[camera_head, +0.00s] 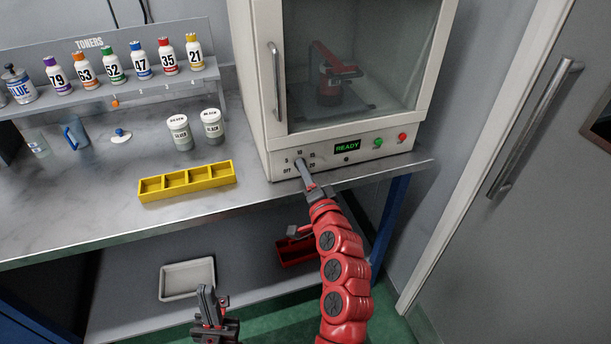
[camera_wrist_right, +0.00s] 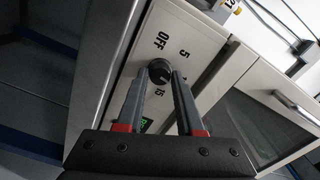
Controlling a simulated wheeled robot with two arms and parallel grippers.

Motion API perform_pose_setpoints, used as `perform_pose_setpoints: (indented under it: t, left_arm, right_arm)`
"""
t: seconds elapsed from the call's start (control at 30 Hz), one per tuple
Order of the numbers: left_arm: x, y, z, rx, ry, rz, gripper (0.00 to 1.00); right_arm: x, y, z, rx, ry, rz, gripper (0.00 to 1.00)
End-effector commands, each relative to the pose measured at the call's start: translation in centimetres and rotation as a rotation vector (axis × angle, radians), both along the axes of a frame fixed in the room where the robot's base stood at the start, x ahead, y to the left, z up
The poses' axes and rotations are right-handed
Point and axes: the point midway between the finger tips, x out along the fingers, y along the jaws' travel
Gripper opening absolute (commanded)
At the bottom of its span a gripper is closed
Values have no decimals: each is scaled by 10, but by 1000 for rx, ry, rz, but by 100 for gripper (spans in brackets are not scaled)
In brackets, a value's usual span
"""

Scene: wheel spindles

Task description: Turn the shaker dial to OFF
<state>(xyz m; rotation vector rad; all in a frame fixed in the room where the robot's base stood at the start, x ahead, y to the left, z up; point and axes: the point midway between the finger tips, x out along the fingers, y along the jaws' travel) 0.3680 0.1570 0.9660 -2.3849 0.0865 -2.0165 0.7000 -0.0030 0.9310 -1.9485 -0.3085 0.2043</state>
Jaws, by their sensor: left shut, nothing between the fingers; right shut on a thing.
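The shaker (camera_head: 262,120) is a white cabinet with a glass door on the bench. Its front panel has a black dial (camera_wrist_right: 159,71), with OFF and 5 printed beside it in the right wrist view. My left gripper (camera_head: 206,292) is shut and empty, low in front of the bench.
The display (camera_head: 347,147) reads READY, beside a green button (camera_head: 378,143) and a red button (camera_head: 402,137). A yellow divided tray (camera_head: 187,181) lies left of the shaker. Two grey jars (camera_head: 180,134) and a rack of toner bottles stand behind it. A white tray (camera_head: 187,278) is on the lower shelf.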

Motion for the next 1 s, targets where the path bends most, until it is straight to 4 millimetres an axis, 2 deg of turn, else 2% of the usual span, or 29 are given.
perform_pose_setpoints:
  t: [1.0]
  left_arm:
    - [0, 0, -53, 0, 0, 0, 0]
  right_arm:
    - [-1, 2, -2, -919, -298, 1, 0]
